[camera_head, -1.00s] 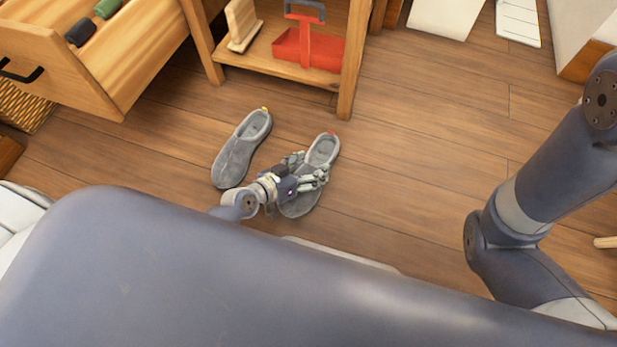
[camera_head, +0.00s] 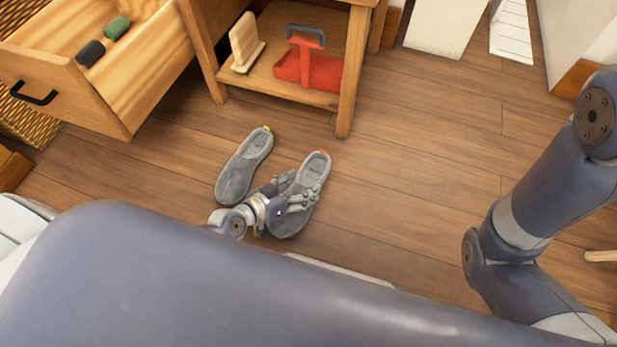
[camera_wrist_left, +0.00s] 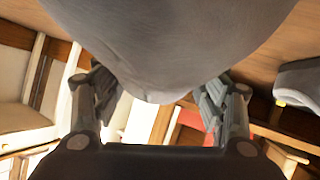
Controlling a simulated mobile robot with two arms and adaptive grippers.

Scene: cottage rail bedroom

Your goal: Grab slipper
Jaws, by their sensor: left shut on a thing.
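Two grey slippers are in the head view. One slipper, with a red tab (camera_head: 314,168), is held in my left gripper (camera_head: 293,189). The gripper's fingers are shut across its sides. The other slipper, with a yellow tab (camera_head: 243,166), lies on the floor just to the left. In the left wrist view the held slipper (camera_wrist_left: 165,45) fills the top middle between the two fingers, and the free slipper (camera_wrist_left: 300,80) shows at the right edge. I cannot tell whether the held slipper is clear of the floor. My right gripper is out of view.
A low wooden shelf (camera_head: 262,82) with a red caddy (camera_head: 308,68) and a wooden stand (camera_head: 246,42) is beyond the slippers. An open drawer (camera_head: 75,95) with two rolled items juts out at the left. Floor to the right is clear (camera_head: 430,150).

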